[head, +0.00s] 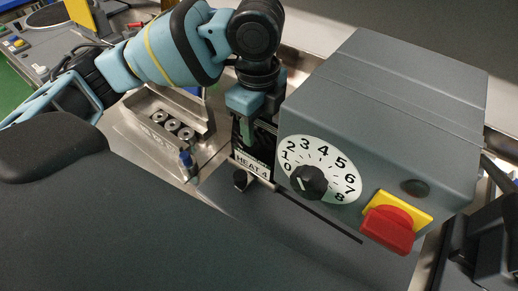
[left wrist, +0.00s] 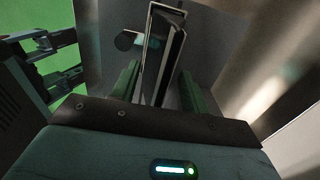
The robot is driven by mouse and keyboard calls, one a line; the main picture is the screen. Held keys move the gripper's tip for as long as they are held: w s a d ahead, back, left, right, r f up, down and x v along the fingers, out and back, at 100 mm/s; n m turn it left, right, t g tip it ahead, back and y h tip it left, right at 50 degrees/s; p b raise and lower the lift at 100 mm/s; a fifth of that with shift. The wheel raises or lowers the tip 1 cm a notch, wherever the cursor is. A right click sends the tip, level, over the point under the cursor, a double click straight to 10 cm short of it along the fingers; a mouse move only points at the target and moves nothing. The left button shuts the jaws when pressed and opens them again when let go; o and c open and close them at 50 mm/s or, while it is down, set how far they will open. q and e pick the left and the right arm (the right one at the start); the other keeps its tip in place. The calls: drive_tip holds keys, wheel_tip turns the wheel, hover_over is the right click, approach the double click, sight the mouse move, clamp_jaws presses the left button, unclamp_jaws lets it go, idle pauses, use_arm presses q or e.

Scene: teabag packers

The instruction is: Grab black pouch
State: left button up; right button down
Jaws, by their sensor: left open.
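The black pouch (left wrist: 172,52) shows as a thin, upright, dark shape with a pale edge in the left wrist view. It stands between the two green fingers of my left gripper (left wrist: 160,92), with a visible gap on each side. In the head view, my left gripper (head: 248,128) points down at the left side of a grey control box. It covers much of a dark upright panel there, above a white "HEAT 4" label (head: 252,167). My left gripper is open. My right gripper is not clearly seen.
The grey control box (head: 400,85) stands close to the right of my left gripper. It carries a numbered dial (head: 310,182) and a red switch (head: 388,229). A metal tray (head: 145,100) with several round parts lies to the left. A thin dark rod (head: 318,217) runs below the box.

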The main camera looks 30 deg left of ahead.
use_arm(q)
clamp_jaws()
use_arm(e)
drive_tip(key=shift+w+d, duration=0.1)
use_arm(q)
drive_tip(key=shift+r, duration=0.15)
use_arm(e)
drive_tip(key=shift+r, duration=0.1)
